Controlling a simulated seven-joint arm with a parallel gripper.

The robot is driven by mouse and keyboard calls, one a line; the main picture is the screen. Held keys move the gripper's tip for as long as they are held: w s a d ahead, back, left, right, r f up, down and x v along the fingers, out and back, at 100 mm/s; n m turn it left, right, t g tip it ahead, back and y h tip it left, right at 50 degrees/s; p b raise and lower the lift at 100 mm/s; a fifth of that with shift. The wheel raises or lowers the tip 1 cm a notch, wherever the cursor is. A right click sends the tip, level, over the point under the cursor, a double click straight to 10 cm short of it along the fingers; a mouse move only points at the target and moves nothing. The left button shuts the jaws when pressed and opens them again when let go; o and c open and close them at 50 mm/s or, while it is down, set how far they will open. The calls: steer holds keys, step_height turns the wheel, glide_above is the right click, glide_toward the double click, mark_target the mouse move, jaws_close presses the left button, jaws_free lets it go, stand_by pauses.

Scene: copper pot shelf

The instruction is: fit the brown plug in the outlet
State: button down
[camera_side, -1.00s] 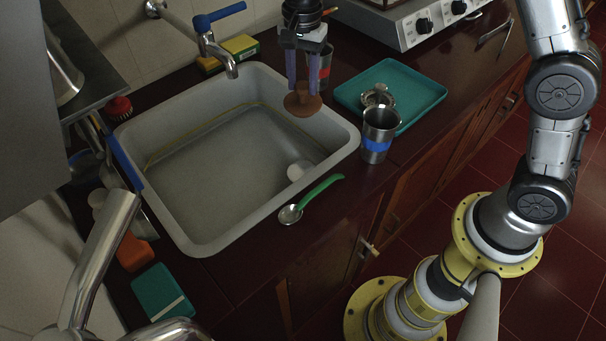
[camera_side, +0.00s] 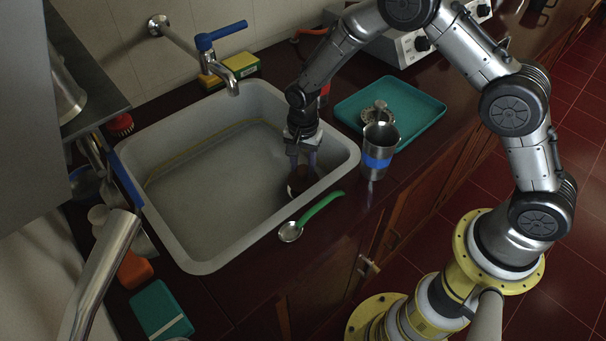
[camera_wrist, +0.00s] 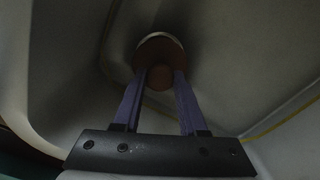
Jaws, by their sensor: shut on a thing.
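The brown plug (camera_wrist: 160,62) is between the purple fingers of my gripper (camera_wrist: 162,76), which is shut on it. In the side view my gripper (camera_side: 302,168) points down inside the sink (camera_side: 205,190), near its front right corner, with the plug (camera_side: 298,186) low at its fingertips. In the wrist view a pale rim of the outlet (camera_wrist: 172,38) shows just beyond the plug's far edge. The plug covers most of the outlet. I cannot tell whether the plug is seated in it or just above it.
The sink walls stand close to my gripper on the right. A metal cup with a blue band (camera_side: 379,150), a teal tray (camera_side: 415,115) and a green-handled spoon (camera_side: 312,216) lie on the counter. The tap (camera_side: 222,70) reaches over the sink's back edge. The left sink floor is clear.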

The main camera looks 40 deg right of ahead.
mark_target(303, 169)
steer(key=shift+f, duration=1.75)
steer(key=shift+c, duration=2.3)
jaws_free()
